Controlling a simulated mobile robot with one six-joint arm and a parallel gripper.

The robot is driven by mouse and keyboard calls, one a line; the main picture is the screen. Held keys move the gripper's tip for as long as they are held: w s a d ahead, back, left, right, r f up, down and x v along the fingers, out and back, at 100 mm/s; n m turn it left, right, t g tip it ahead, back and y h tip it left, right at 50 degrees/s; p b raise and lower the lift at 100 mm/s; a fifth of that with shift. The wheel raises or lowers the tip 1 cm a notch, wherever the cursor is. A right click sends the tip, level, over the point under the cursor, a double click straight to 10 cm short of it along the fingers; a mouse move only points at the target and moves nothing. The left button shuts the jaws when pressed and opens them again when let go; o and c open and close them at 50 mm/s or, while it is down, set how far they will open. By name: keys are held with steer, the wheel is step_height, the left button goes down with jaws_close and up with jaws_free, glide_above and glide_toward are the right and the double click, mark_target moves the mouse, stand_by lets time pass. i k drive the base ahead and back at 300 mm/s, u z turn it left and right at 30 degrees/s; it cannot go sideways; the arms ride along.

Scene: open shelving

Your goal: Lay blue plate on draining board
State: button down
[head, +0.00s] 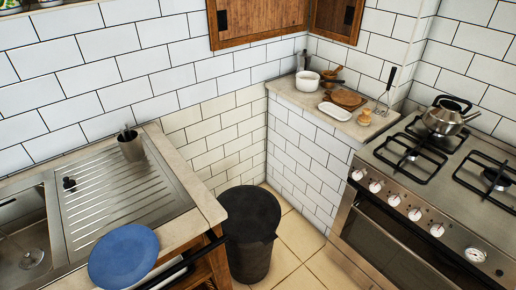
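The blue plate (124,256) is at the lower left in the head view. It overlaps the near edge of the steel draining board (105,207) in the picture; I cannot tell whether it rests there or is above it. The ribbed draining board lies right of the sink (22,238), set in the pale worktop.
A dark bin (250,235) stands on the floor right of the worktop. The stove (425,215) with a kettle (449,116) is at right. Most of the draining board is bare.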

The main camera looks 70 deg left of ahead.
mark_target(126, 255)
steer(key=u, duration=1.4)
steer(key=k, duration=0.15)
steer(key=u, duration=2.55)
steer(key=i, duration=1)
steer(key=u, duration=0.25)
steer(key=k, duration=0.85)
steer(key=z, duration=0.2)
steer(key=i, duration=0.65)
